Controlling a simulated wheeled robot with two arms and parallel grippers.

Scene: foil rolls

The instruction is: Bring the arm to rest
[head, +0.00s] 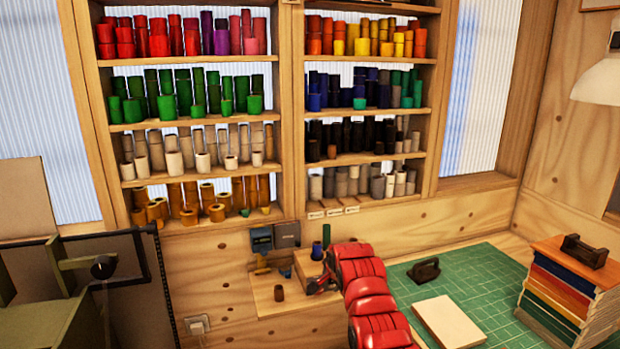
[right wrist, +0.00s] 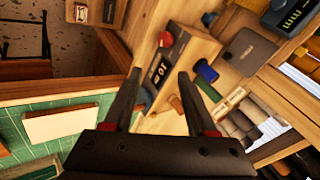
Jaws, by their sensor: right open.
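My right arm (head: 365,290), red, reaches in from the bottom over the wooden bench. Its gripper (head: 318,284) is near the small wooden step below the shelves. In the right wrist view its two dark fingers (right wrist: 159,74) stand apart with nothing held between them. My left gripper is not in view.
Shelves (head: 282,120) hold many coloured foil rolls. A green cutting mat (head: 490,262) lies right of the arm with a pale board (head: 447,321), a dark iron-like tool (head: 424,270) and a book stack (head: 572,285). A green press-like machine (head: 50,290) stands at left.

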